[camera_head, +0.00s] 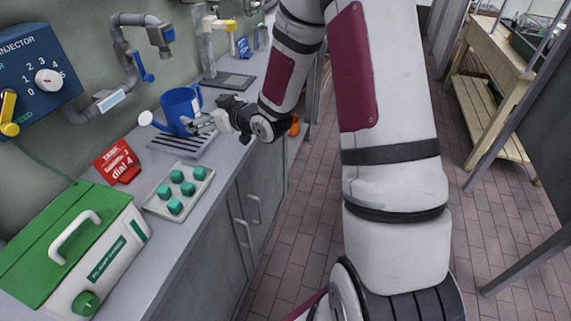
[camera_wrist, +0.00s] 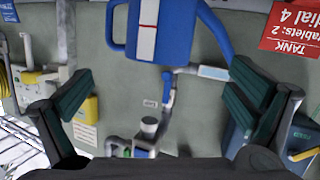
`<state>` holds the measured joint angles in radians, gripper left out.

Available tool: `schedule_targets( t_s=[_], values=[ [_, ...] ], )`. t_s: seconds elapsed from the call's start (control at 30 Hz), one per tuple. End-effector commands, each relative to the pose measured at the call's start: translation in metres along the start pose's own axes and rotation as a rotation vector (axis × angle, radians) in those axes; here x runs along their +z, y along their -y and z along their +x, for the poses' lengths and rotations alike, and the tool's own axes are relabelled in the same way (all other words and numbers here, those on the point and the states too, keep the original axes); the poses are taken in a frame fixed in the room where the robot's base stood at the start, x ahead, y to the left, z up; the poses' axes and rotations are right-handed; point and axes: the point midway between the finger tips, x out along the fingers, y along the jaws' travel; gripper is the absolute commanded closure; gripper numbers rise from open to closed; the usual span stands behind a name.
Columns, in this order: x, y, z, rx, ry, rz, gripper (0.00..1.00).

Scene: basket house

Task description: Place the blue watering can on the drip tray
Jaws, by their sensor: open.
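The blue watering can (camera_head: 178,106) stands upright at the grey slatted drip tray (camera_head: 181,147), with its white rose pointing left. Its base looks to be over the tray's back part; my gripper partly hides the contact. My gripper (camera_head: 203,124) is beside the can on its near right side, at low height, with its fingers apart. In the wrist view the can (camera_wrist: 172,30) is at the top, beyond the spread fingers of my gripper (camera_wrist: 162,78). Nothing is held between them.
A tray of green tablets (camera_head: 181,190), a red sign (camera_head: 117,162) and a green-lidded box (camera_head: 70,245) stand nearer on the counter. A pipe with a blue valve (camera_head: 130,80) and a blue injector box (camera_head: 35,75) are on the wall. A dark flat plate (camera_head: 231,80) lies behind.

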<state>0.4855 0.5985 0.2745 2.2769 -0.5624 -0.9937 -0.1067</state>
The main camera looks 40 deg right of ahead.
Motion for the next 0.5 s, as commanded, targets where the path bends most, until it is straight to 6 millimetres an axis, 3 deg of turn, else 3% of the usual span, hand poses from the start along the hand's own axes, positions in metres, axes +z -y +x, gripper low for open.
schedule_targets(
  t_s=[0.03, 0.27, 0.5],
  values=[
    [-0.012, 0.001, -0.008, 0.014, 0.052, -0.031, 0.00],
    [-0.036, -0.001, -0.060, 0.108, 0.319, -0.083, 0.00],
    [-0.058, 0.011, -0.147, 0.211, 0.551, -0.038, 0.00]
  ],
)
